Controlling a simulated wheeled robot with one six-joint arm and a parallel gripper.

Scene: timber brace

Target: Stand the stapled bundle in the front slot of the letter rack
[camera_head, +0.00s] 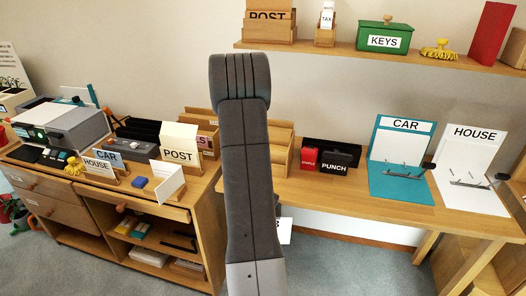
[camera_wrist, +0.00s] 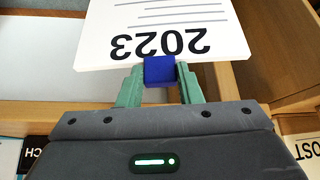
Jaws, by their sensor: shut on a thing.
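The bundle (camera_wrist: 165,35) is white paper printed with "2023" and lines, upside down in the wrist view, with a blue block (camera_wrist: 160,70) at its near edge. My gripper (camera_wrist: 160,80) has its green fingers shut on this blue block and holds the bundle out in front. In the head view my own arm hides the gripper. A stepped wooden rack (camera_head: 281,135), which looks like the letter rack, stands on the bench, partly behind my arm. Wooden rails (camera_wrist: 262,60) show behind the bundle in the wrist view. I cannot tell whether the bundle touches the rack.
Red and black boxes, one marked PUNCH (camera_head: 335,161), stand right of the rack. CAR (camera_head: 402,155) and HOUSE (camera_head: 472,165) boards stand further right. A POST card (camera_head: 180,145) stands on the left cabinet. A shelf (camera_head: 400,57) runs above. The bench front is clear.

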